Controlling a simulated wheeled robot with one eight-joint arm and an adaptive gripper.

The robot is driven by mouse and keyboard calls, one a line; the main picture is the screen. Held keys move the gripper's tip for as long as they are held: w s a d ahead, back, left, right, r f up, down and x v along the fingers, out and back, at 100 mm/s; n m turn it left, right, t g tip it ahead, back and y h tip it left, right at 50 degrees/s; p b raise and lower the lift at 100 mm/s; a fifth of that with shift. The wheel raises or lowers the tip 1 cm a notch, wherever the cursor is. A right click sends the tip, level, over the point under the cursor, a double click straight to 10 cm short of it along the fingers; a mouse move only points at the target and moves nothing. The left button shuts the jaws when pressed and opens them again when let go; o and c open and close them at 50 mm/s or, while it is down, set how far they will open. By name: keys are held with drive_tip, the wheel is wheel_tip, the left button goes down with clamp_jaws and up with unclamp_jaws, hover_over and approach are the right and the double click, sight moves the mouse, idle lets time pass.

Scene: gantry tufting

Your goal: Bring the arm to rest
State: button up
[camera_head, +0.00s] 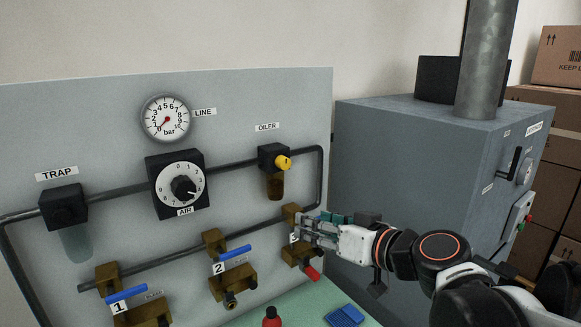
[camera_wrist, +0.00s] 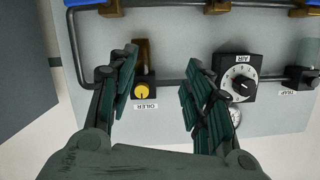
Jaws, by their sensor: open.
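My arm (camera_head: 440,250) reaches in from the lower right in the head view. My gripper (camera_head: 308,230) is in front of the right-hand brass valve (camera_head: 291,214) on the grey panel and covers part of it; whether they touch cannot be told there. In the wrist view, which is upside down, my gripper (camera_wrist: 158,62) has its two dark green-padded fingers spread apart. Nothing is held between them. The oiler with its yellow knob (camera_wrist: 142,91) shows in the gap, behind the fingers on the panel.
The panel (camera_head: 110,110) carries a gauge (camera_head: 166,119), an air regulator (camera_head: 178,184), a trap (camera_head: 64,207) and valves with blue handles (camera_head: 235,252). A grey cabinet (camera_head: 400,150) stands right of it, behind my arm. Below are a red-topped item (camera_head: 271,317) and a blue item (camera_head: 344,316).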

drive_tip(key=s+d+f+m+g+h+b, duration=0.2)
drive_tip(key=s+d+f+h+b, duration=0.1)
drive_tip(key=s+d+f, duration=0.4)
drive_tip(key=s+d+f+m+g+h+b, duration=0.2)
drive_tip(key=s+d+f+h, duration=0.4)
drive_tip(key=s+f, duration=0.3)
wheel_tip(320, 180, down, 4)
drive_tip(key=shift+s+d+r+g+b, duration=0.2)
drive_tip(key=shift+d+g+b, duration=0.25)
drive_tip(key=shift+g+b, duration=0.2)
